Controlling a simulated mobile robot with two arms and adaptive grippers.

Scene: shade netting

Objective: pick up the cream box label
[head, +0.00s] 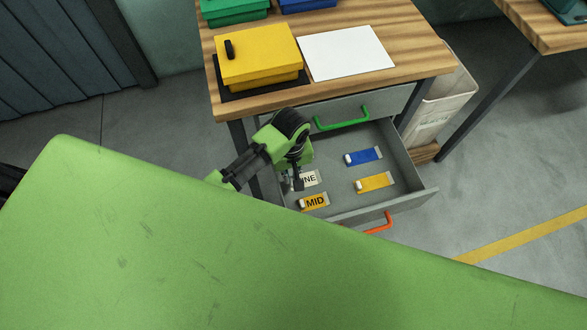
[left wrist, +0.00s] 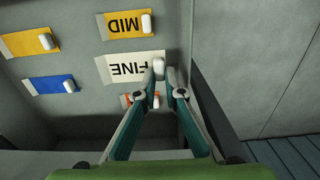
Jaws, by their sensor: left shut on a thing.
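The cream box label (head: 311,178), printed "FINE" and partly hidden by my gripper in the head view, is in the open drawer (head: 400,203). In the left wrist view the cream label (left wrist: 125,68) appears upside down, with a pale knob (left wrist: 158,68) at its right end. My left gripper (head: 292,183) reaches down into the drawer at the label's left end. In the left wrist view its fingertips (left wrist: 162,75) are closed together on that knob. Whether the label is off the drawer floor I cannot tell. My right gripper is not in view.
Beside it lie an orange "MID" label (head: 315,202), a yellow label (head: 377,182) and a blue label (head: 367,156). Another orange-and-white piece (left wrist: 127,100) is partly hidden by my finger. A yellow box (head: 258,55) and white sheet (head: 345,53) are on the tabletop above.

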